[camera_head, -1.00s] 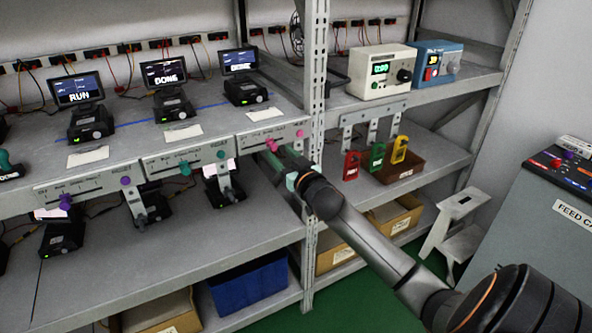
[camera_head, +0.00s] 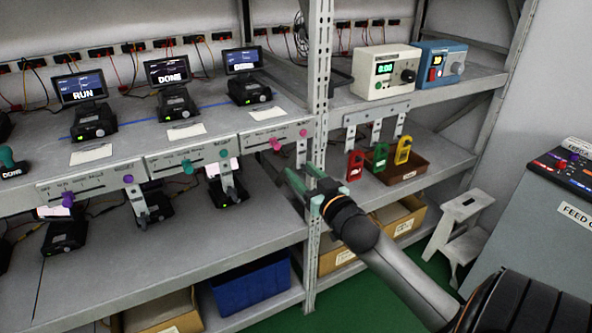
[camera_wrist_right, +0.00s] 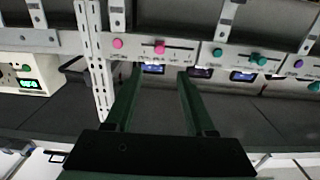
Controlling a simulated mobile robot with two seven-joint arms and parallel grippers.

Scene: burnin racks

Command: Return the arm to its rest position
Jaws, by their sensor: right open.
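My right gripper (camera_head: 302,182) is open and empty, with its green fingers apart. It is in front of the rack post, a little below and to the right of the slider panel (camera_head: 270,141) with pink knobs. In the right wrist view the two fingers (camera_wrist_right: 158,78) point toward the shelf edge with nothing between them. The same panel shows above the fingertips in the wrist view (camera_wrist_right: 170,50). My right arm reaches in from the lower right. My left gripper is not in view.
A perforated rack post (camera_head: 317,100) stands close to my gripper. Several small monitors (camera_head: 172,72) stand on the upper shelf. Red, green and yellow tags (camera_head: 378,158) hang at a brown bin. A step stool (camera_head: 462,215) and a feed cabinet (camera_head: 545,210) stand at right.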

